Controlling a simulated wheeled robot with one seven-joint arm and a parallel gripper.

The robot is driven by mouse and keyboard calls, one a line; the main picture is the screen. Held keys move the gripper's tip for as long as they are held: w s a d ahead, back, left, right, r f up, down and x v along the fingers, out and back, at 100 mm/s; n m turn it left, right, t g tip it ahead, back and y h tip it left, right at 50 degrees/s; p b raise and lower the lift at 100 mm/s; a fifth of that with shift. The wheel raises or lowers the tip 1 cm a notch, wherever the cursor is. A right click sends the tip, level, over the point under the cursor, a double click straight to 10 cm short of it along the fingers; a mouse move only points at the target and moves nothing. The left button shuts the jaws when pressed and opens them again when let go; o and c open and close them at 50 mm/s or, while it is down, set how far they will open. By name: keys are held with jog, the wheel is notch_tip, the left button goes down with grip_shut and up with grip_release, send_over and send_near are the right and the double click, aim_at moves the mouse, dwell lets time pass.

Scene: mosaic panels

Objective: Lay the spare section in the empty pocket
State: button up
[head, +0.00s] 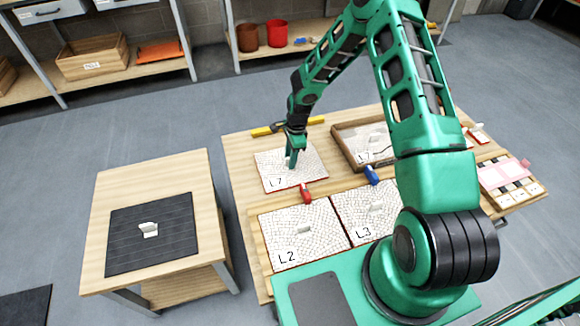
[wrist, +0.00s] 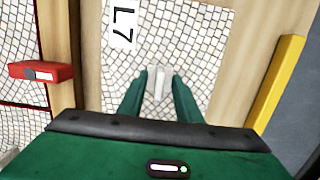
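A pale mosaic panel marked L7 (head: 277,181), with a red lower edge, lies at the back left of the main table. It fills the middle of the wrist view (wrist: 205,50). My gripper (head: 291,163) points down over its middle. In the wrist view my two green fingers (wrist: 160,80) stand either side of the panel's small pale grip (wrist: 158,84) and look apart. Panels L2 (head: 290,252) and L3 (head: 350,205) lie side by side at the front. A wooden tray (head: 345,150) behind L3 holds another labelled piece. No empty pocket is clear; my arm hides part of the table.
A red clamp (head: 306,194) and a blue clamp (head: 371,175) sit between the panels. A yellow bar (head: 262,131) lies at the back edge. A side table (head: 190,180) at left bears a black mat (head: 125,240) with a small white piece (head: 148,230). A gap separates the tables.

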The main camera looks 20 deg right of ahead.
grip_shut()
dwell(1.4)
